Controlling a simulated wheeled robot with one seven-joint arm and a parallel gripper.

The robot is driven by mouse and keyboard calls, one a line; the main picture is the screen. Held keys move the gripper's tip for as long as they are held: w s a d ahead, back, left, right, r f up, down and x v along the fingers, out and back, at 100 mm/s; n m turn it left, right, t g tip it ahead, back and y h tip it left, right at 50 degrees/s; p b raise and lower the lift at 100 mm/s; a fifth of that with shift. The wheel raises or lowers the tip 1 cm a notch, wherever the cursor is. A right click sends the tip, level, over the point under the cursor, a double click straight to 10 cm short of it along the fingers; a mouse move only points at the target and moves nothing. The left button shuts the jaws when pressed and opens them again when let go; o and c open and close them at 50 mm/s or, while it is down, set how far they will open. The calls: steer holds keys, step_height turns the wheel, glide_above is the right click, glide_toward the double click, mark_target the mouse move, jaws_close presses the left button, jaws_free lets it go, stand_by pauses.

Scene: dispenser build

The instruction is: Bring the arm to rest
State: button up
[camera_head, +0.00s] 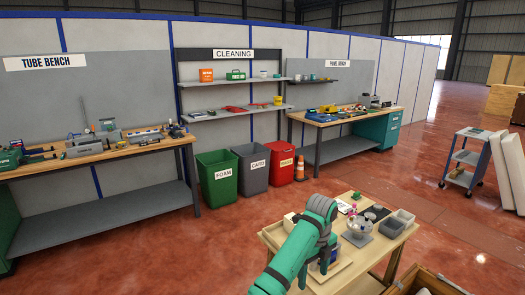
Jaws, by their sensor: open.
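My green and grey arm (296,250) reaches up from the bottom of the picture and bends down over a small wooden table. My gripper (326,264) hangs at its end, pointing down over the near part of that table. It is open. Its fingertips are small and partly hidden by the arm, and I cannot make out whether they touch anything there. The wooden table (375,262) carries a light tray or board under and beside the gripper.
On the table, right of my arm, stand a grey device with a clear bowl (358,228), grey bins (392,228) and small bottles. An open wooden crate (428,282) is at the bottom right. Green, grey and red bins (217,178) stand behind. Red floor lies clear at left.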

steer(key=s+d+f+n+t+h, duration=0.1)
steer(key=s+d+f+n+h, duration=0.25)
steer(key=d+f, duration=0.45)
steer(key=s+d+f+n+t+h, duration=0.15)
steer(key=s+d+f, duration=0.3)
steer(key=f, duration=0.45)
steer(key=s+f+n+t+h, duration=0.3)
steer(key=s+f+n+t, duration=0.2)
steer(key=s+f+n, duration=0.45)
steer(key=s+a+r+n+t+y, duration=0.2)
steer(key=s+a+n+t+y, duration=0.25)
steer(key=s+a+n, duration=0.95)
steer(key=s+a+r+t+y, duration=0.1)
steer(key=s+a+r, duration=0.6)
steer(key=s, duration=0.3)
steer(key=s+a+r+t+y, duration=0.2)
steer(key=s+a+r, duration=0.5)
steer(key=s+r, duration=0.2)
steer(key=shift+s+a+n, duration=0.35)
steer(key=shift+s+a, duration=0.05)
steer(key=shift+s, duration=0.65)
